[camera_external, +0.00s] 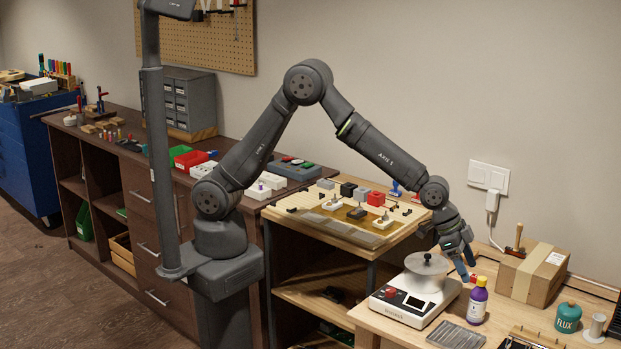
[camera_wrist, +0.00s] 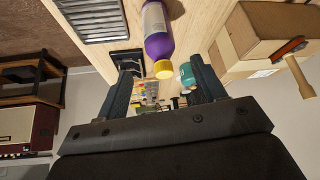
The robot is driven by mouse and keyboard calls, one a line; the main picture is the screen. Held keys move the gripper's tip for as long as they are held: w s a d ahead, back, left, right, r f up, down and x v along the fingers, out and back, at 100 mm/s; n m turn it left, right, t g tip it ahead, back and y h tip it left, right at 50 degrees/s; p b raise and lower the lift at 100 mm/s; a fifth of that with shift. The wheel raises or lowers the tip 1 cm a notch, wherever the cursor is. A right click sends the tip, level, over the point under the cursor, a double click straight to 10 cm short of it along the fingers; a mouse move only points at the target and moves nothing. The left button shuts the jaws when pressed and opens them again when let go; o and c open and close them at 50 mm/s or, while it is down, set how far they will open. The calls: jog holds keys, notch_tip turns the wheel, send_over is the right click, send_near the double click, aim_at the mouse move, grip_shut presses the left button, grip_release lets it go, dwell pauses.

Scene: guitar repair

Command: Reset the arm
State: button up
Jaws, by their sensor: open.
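My gripper (camera_external: 466,268) is at the end of my arm, low over the right-hand wooden table, pointing down. It is beside the white machine with a round grey top (camera_external: 428,264), on that machine's right side. In the wrist view my gripper (camera_wrist: 166,88) shows its two dark fingers spread apart with nothing held between them. A purple bottle with a yellow cap (camera_external: 477,300) stands just in front of my gripper. The bottle also appears beyond the fingers in the wrist view (camera_wrist: 157,35).
A cardboard box (camera_external: 533,275) stands right of my gripper, with a wood-handled tool on it. A teal FLUX jar (camera_external: 567,317) and a ridged grey tray (camera_external: 455,336) are nearer the front. A raised wooden board (camera_external: 345,238) with small parts lies left.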

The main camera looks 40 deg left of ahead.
aim_at(476, 288)
jog(key=w+v, duration=0.1)
jog(key=v, duration=0.4)
jog(key=x, duration=0.8)
jog(key=s+x, duration=0.1)
jog(key=x, duration=0.3)
jog(key=shift+f, duration=0.1)
notch_tip(476, 288, up, 5)
jog(key=shift+f, duration=0.2)
jog(key=s+a+r, duration=0.2)
jog(key=s+r, duration=0.5)
jog(key=s, duration=0.5)
jog(key=w+d+n, duration=0.1)
jog(key=w+d, duration=0.7)
jog(key=d, duration=0.5)
jog(key=w+d+f, duration=0.1)
jog(key=w+f, duration=0.5)
jog(key=w, duration=0.2)
jog(key=shift+w+n+t, duration=0.3)
jog(key=shift+w+t, duration=0.1)
jog(key=shift+d+r, duration=0.1)
